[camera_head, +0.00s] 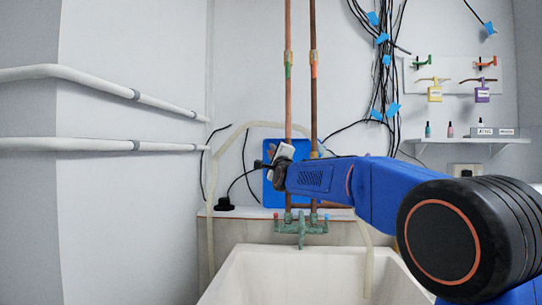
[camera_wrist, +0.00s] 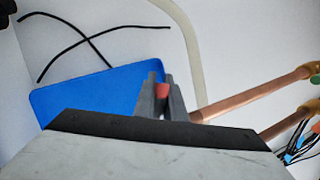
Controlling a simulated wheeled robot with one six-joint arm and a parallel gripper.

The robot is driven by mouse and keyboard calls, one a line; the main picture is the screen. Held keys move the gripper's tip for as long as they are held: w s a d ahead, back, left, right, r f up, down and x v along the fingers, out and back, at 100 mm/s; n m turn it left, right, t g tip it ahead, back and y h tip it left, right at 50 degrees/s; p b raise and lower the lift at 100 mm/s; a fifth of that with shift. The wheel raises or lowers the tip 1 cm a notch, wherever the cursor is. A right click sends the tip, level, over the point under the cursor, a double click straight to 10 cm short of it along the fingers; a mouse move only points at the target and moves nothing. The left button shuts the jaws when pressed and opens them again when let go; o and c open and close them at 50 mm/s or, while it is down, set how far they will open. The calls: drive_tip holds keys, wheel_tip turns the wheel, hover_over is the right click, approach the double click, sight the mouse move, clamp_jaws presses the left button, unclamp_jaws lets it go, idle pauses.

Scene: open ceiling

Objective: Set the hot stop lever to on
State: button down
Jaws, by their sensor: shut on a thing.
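A small red piece (camera_wrist: 162,90), which looks like the end of the hot stop lever, sits between my fingertips in the wrist view. My gripper (camera_wrist: 161,98) is shut on it. The rest of the lever and its valve body are hidden behind my fingers and the wrist housing. In the head view my gripper (camera_head: 277,165) is at the left copper pipe (camera_head: 288,110), in front of the blue panel, and covers the lever there. Copper pipes also show in the wrist view (camera_wrist: 250,97), to the right of my fingers.
A blue panel (camera_head: 270,192) is behind my gripper. A white sink (camera_head: 262,262) with a green faucet (camera_head: 300,228) is below. Black cables (camera_head: 385,75) hang to the right. White pipes (camera_head: 90,144) run along the left wall.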

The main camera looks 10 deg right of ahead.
drive_tip(key=shift+s+d+r+m+t+h, duration=0.15)
drive_tip(key=shift+d+r+m+h, duration=0.25)
drive_tip(key=shift+m, duration=0.55)
drive_tip(key=shift+d+r+m+t+h, duration=0.15)
drive_tip(key=shift+m+h, duration=0.4)
drive_tip(key=shift+m, duration=0.45)
drive_tip(key=shift+s+d+r+m+t+h, duration=0.15)
drive_tip(key=shift+r+m+h, duration=0.25)
drive_tip(key=shift+m, duration=0.55)
drive_tip(key=shift+h, duration=0.25)
drive_tip(key=shift+f, duration=0.1)
drive_tip(key=c, duration=1.8)
unclamp_jaws()
